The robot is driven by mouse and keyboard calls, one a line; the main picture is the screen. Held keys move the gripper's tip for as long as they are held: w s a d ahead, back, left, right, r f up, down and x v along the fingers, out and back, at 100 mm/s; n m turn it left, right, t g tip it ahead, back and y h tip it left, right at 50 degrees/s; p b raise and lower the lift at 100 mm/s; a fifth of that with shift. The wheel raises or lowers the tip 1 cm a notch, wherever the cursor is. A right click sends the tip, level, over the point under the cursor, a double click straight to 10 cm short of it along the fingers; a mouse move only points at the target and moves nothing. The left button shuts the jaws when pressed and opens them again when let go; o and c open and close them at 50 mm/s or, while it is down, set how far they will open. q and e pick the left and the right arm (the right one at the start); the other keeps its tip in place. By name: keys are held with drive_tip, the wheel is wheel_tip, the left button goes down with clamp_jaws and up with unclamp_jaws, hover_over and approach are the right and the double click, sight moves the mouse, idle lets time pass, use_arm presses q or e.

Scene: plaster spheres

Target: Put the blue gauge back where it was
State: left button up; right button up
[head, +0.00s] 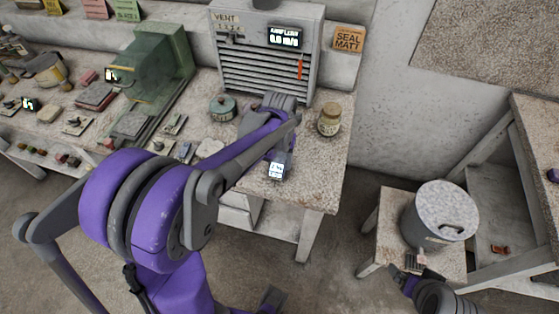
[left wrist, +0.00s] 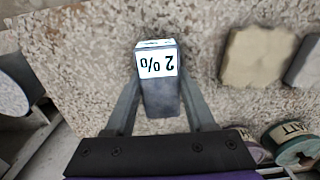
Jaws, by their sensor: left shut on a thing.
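My left gripper (head: 279,158) is shut on a small slate blue-grey block with a white face, which I take for the blue gauge (head: 276,172). In the left wrist view the gauge (left wrist: 160,98) sits between the two fingers (left wrist: 160,85), and its face reads "2 %" upside down. It is over the front right part of the speckled bench (head: 315,180); I cannot tell whether it touches the top.
A vent cabinet (head: 262,70) stands at the back of the bench. A teal round tin (head: 222,107) and a lidded jar (head: 329,120) stand before it. Small tools and blocks crowd the bench's left. A grey drum (head: 440,215) stands on a stool (head: 385,225) at right.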

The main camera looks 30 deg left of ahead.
sight(280, 160)
use_arm(q)
drive_tip(key=shift+f, duration=0.2)
drive_tip(key=o, duration=1.2)
drive_tip(key=shift+r, duration=0.1)
drive_tip(key=shift+r, duration=0.3)
wheel_tip(280, 160, up, 11)
drive_tip(key=p, duration=0.1)
drive_tip(key=s+d+f+m+t, duration=0.1)
drive_tip(key=s+d+f+t, duration=0.1)
drive_tip(key=s, duration=0.5)
drive_tip(key=s+d+f+m+t, duration=0.1)
drive_tip(key=s+d+f+t, duration=0.2)
drive_tip(key=s, duration=0.5)
drive_tip(key=shift+d+f+m+t, duration=0.3)
drive_tip(key=shift+d, duration=0.6)
